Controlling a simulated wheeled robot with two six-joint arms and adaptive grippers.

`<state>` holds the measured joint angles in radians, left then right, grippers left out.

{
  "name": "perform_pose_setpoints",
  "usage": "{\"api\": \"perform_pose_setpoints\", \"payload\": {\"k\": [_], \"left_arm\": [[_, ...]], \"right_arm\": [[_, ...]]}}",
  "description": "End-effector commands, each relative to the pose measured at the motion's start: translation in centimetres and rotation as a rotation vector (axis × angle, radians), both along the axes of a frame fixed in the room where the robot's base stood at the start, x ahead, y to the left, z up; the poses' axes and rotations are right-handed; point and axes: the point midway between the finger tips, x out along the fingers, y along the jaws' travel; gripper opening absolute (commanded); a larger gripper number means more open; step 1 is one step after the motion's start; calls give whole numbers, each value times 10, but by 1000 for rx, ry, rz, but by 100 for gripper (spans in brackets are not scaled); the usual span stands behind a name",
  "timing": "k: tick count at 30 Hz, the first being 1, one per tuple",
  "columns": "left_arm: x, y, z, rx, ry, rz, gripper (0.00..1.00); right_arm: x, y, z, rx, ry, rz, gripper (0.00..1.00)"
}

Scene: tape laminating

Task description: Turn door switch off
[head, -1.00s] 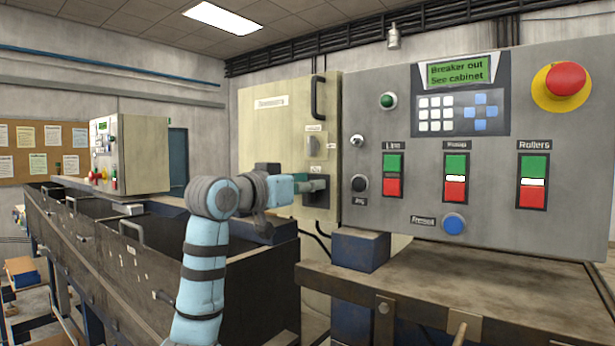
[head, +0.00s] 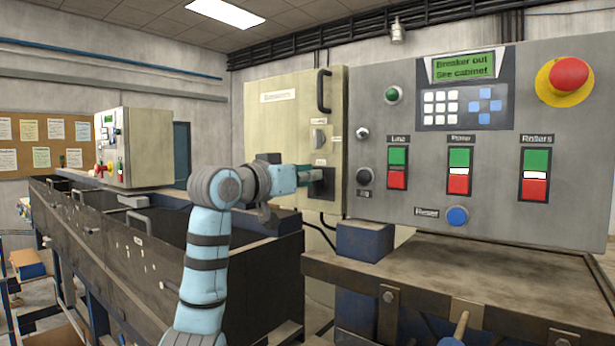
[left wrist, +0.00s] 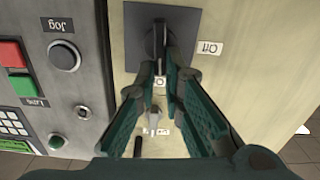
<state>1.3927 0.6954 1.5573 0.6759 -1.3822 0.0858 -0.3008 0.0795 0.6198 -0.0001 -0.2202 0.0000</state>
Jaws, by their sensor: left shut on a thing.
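The door switch is a dark handle on a dark square plate (head: 326,186) on the door of a cream cabinet (head: 292,135). In the left wrist view, which is upside down, the plate (left wrist: 192,25) has the dark handle (left wrist: 160,38) at its middle, upright in the picture, and an "Off" label (left wrist: 209,48) to its right. My left gripper (head: 310,174) reaches in from the left at the plate. In the left wrist view its green fingers (left wrist: 160,60) are closed on the switch handle, partly hiding it. My right gripper is not in view.
A grey control panel (head: 400,215) stands right beside the cabinet, with several buttons and a red emergency stop (head: 568,73). A smaller rotary knob (head: 319,139) and a black door handle (head: 323,91) are above the switch. A worn table (head: 430,275) juts out below the panel.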

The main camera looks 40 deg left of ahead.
Motion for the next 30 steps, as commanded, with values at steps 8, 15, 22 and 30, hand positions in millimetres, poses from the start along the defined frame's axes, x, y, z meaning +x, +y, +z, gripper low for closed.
{"api": "perform_pose_setpoints", "payload": {"k": [8, 15, 22, 30], "left_arm": [[0, 4, -2, -203, -3, -1, 0], [0, 8, -4, -430, -9, -1, 0], [0, 11, -7, -648, -13, -2, 0], [0, 14, -11, -905, -20, -3, 0]], "right_arm": [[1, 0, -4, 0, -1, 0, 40], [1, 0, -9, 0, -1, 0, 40], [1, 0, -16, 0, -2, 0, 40], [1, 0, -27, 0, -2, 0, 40]]}}
